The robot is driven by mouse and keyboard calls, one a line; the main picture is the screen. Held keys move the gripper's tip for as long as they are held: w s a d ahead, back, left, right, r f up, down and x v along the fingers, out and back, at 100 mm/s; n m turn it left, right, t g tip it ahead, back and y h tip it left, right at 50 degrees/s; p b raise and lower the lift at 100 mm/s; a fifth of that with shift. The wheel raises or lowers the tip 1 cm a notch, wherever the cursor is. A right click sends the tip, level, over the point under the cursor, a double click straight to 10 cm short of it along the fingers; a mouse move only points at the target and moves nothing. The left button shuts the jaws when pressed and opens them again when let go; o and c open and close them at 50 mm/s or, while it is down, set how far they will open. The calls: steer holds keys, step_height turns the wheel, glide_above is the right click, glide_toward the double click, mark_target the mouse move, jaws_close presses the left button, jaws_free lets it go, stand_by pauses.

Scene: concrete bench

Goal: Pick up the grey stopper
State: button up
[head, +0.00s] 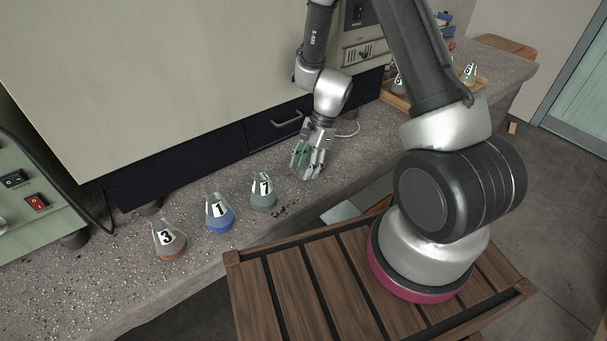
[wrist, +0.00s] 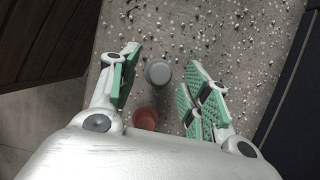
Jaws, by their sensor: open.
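The grey stopper (wrist: 158,72) is a small round piece on the speckled bench in the wrist view, seen from above. It appears between the fingertips of my gripper (wrist: 162,66), which is open with green pads either side of it. I see no contact between pads and stopper, and the height between them is hard to tell. In the head view my gripper (head: 308,162) points down close over the bench, and I cannot make out the stopper there.
A red round piece (wrist: 145,119) lies near the grey stopper, closer to my palm. Flasks marked 3 (head: 169,240), 1 (head: 219,213) and 7 (head: 263,192) stand left of my gripper. A wooden tray (head: 396,101) with flasks is at back right. A dark cabinet front (head: 190,165) stands behind.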

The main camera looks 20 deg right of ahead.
steer(key=shift+a+f, duration=0.15)
steer(key=shift+f, duration=0.2)
steer(key=c, duration=0.7)
